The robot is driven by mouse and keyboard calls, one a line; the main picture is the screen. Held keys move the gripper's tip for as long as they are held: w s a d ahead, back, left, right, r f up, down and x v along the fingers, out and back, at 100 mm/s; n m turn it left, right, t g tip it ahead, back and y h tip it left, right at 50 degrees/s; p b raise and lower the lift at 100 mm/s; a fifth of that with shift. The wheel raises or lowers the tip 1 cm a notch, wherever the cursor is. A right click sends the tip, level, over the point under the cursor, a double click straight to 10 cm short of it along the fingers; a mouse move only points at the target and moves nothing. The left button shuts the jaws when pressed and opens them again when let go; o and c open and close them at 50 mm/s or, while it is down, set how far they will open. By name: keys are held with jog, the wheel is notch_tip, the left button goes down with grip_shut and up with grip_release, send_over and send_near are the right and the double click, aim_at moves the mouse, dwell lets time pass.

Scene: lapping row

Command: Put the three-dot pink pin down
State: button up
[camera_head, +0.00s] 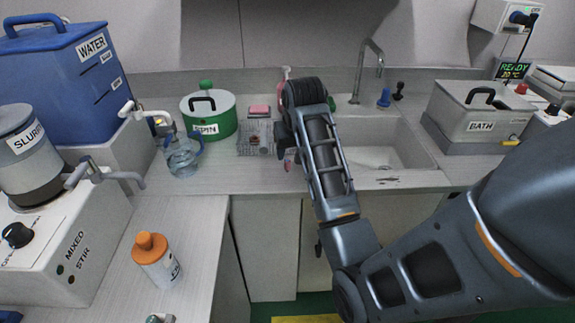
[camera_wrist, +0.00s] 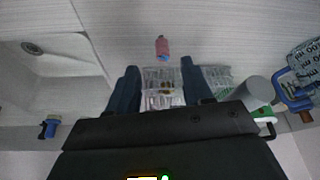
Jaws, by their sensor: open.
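A small pink pin (camera_wrist: 162,47) shows in the wrist view on the pale counter, just beyond the fingertips and apart from them; its dots are too small to read. In the head view a pinkish piece (camera_head: 290,156) shows beside my arm, partly hidden, and seems to be the same pin. My gripper (camera_wrist: 160,88) is open, with its two dark fingers apart and nothing held between them. A clear rack (camera_wrist: 160,78) lies below, seen between the fingers. In the head view my wrist hides most of the gripper.
Left of my arm are a wire rack (camera_head: 244,143), a green SPIN pot (camera_head: 209,118) and a clear jug (camera_head: 183,160). The sink (camera_head: 385,155) opens at right, with a blue stopper (camera_head: 384,98) behind it. The grey BATH (camera_head: 470,115) stands further right.

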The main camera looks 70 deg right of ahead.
aim_at(288, 162)
jog(key=x, duration=0.7)
jog(key=shift+w+a, duration=0.1)
jog(key=shift+w, duration=0.05)
jog(key=shift+r, duration=0.1)
grip_shut()
